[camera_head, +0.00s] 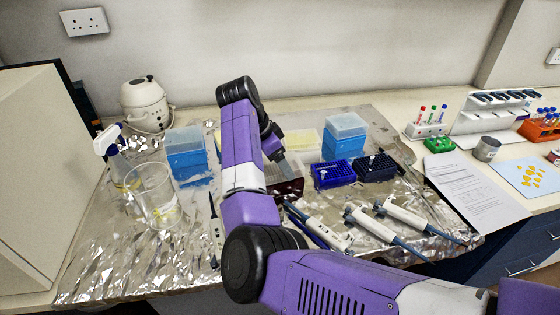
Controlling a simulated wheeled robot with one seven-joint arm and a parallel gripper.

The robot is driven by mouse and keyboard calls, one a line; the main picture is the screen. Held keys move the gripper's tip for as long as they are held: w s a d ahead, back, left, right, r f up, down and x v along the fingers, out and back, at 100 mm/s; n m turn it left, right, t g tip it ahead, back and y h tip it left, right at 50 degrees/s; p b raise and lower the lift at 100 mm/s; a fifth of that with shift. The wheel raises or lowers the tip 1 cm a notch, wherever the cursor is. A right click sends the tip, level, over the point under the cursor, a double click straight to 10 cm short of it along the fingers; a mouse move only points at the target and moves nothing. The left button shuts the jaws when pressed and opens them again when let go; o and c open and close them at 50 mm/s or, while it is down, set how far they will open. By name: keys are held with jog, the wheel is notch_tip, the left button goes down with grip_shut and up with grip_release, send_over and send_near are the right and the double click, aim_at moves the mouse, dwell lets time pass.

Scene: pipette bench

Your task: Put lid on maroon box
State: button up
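The maroon box (291,188) sits on the foil near the middle of the bench, partly hidden behind my purple arm. Only its dark red front and right part show. A greyish translucent piece (291,168), which looks like a lid, shows at the top of the box. I cannot tell whether it rests on the box or hangs just above it. My gripper (281,160) points down at this spot, touching or very close to the piece. Its fingers are small and mostly hidden, so its opening is unclear.
Blue tip boxes with clear lids stand left (187,158) and right (344,137). Blue (333,175) and dark (376,167) racks are close on the right. Several pipettes (405,212) lie in front. A beaker (153,195) and spray bottle (118,160) stand left.

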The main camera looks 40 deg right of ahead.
aim_at(270, 167)
jog(key=o, duration=2)
jog(key=shift+s+f, duration=0.1)
jog(key=shift+f, duration=0.55)
jog(key=shift+c, duration=0.2)
jog(key=shift+b+v, duration=0.55)
jog(key=shift+v, duration=3.45)
